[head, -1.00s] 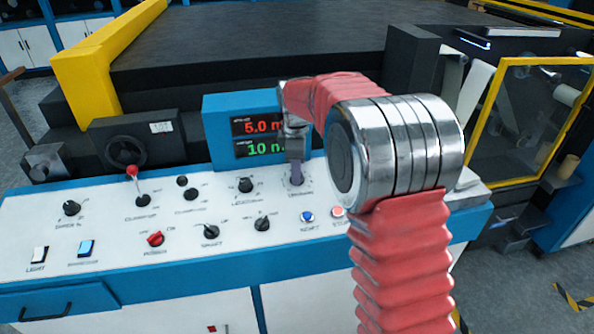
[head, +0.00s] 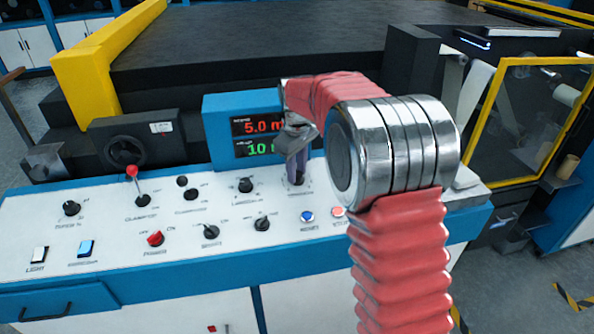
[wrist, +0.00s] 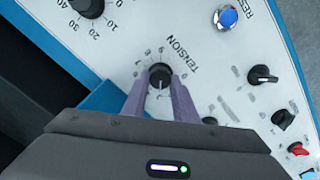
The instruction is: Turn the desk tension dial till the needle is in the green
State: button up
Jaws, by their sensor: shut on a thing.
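The tension dial (wrist: 160,73) is a small black knob with a pale pointer mark, on the white panel beside the printed word TENSION. In the wrist view its pointer is aimed roughly down the picture. My gripper (wrist: 159,84) is shut on it, one purple finger at each side. In the head view my gripper (head: 297,172) reaches down onto the panel below the display, and the dial is mostly hidden there. I see no needle or green zone clearly in either view.
A blue-framed display (head: 243,128) shows red 5.0 and green 10, partly covered by my arm. A blue button (wrist: 228,17) and a larger black knob (wrist: 88,6) with a numbered scale are near the dial. Several other knobs and a red-tipped lever (head: 133,172) stand to the left.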

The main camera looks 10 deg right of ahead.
aim_at(299, 185)
jog(key=m, duration=0.3)
jog(key=shift+m, duration=0.4)
jog(key=shift+d+m, duration=0.1)
jog(key=shift+m, duration=1.7)
jog(key=o, duration=1.1)
jog(key=shift+c, duration=0.2)
jog(key=shift+r, duration=0.1)
notch_tip(299, 185, up, 14)
jog(key=s, duration=0.1)
jog(key=shift+s+f, duration=0.25)
jog(key=shift+s, duration=0.1)
